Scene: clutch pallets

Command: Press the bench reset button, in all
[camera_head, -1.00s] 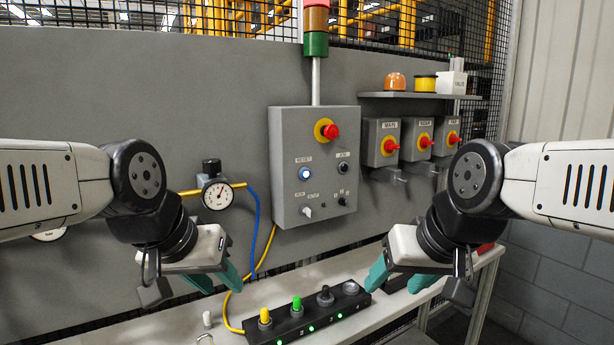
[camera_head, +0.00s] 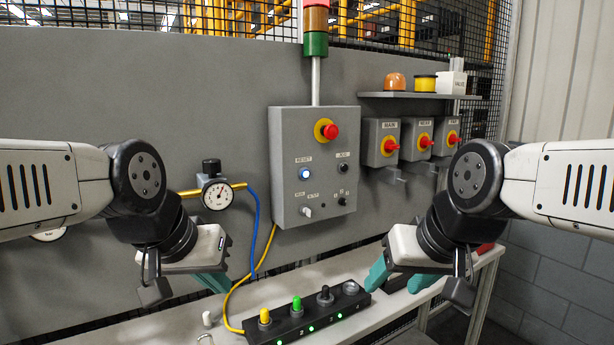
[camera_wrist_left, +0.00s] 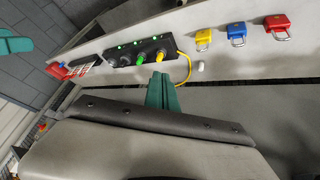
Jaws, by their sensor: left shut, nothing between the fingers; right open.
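A blue-lit round button labelled RESET (camera_head: 305,173) is on the front of the grey control box (camera_head: 289,125) on the wall panel. A black strip (camera_head: 290,328) on the bench carries yellow, green and black knobs and a pale round cap. In the left wrist view the strip (camera_wrist_left: 140,53) is beyond my fingertips. My left gripper (camera_head: 217,282) is shut and empty, left of and lower than the button, apart from it; its green fingers also show in the left wrist view (camera_wrist_left: 162,88). My right gripper (camera_head: 401,279) is open and empty above the bench's right part.
A red emergency knob (camera_head: 330,131) sits above the reset button. Three red-knob switch boxes (camera_head: 381,142) hang to the right under a shelf (camera_head: 418,95). A gauge (camera_head: 217,194) is at left. Yellow, blue and red padlocks (camera_wrist_left: 237,33) lie on the bench.

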